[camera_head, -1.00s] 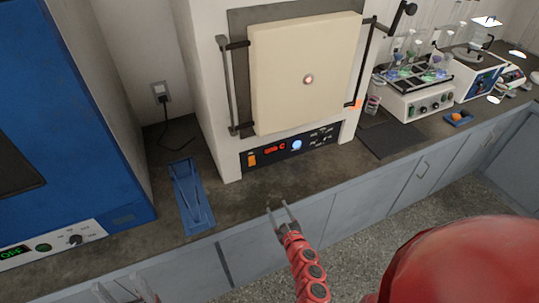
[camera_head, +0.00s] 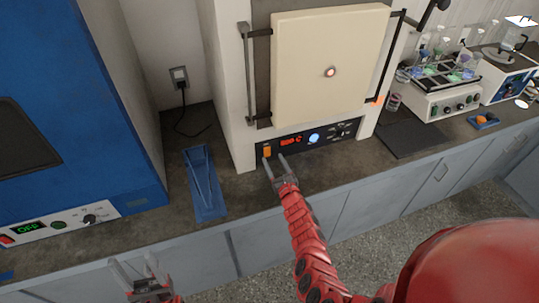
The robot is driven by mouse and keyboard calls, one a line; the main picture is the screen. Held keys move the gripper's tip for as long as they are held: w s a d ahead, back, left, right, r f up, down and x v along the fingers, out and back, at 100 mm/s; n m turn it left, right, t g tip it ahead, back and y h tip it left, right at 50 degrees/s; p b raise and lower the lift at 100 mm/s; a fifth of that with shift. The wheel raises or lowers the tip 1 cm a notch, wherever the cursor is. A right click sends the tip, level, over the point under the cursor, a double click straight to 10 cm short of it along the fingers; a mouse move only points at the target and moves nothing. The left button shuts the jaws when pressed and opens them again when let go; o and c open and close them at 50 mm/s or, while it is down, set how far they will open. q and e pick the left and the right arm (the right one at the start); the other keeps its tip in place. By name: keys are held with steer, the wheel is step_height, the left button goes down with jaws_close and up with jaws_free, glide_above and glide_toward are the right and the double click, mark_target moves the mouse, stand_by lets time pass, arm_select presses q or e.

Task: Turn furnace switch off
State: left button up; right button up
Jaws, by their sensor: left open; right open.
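The furnace (camera_head: 240,95) is a white box with a cream door (camera_head: 330,60), which is shut. Its black control panel (camera_head: 345,133) carries a red lit display, a blue-white round knob and an orange rocker switch (camera_head: 267,152) at the left end. My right gripper (camera_head: 276,163) is open and empty, with its fingertips just in front of and below the switch; I cannot tell whether they touch. My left gripper (camera_head: 138,270) is open and empty, low at the front edge of the counter, away from the furnace.
A blue oven (camera_head: 90,110) with a green OFF display stands at the left. A blue tray with tongs (camera_head: 207,205) lies before the furnace's left side. A dark mat (camera_head: 408,139) and a shaker with flasks (camera_head: 440,104) are to the right. Bare counter lies between.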

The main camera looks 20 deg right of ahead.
mark_target(267, 148)
steer(key=w, duration=0.1)
steer(key=w+b, duration=0.2)
steer(key=w, duration=0.1)
steer(key=shift+a+f, duration=0.1)
steer(key=shift+f, duration=0.15)
steer(key=shift+w+r+b, duration=0.2)
steer(key=shift+w+b, duration=0.1)
steer(key=shift+w, duration=0.25)
jaws_close()
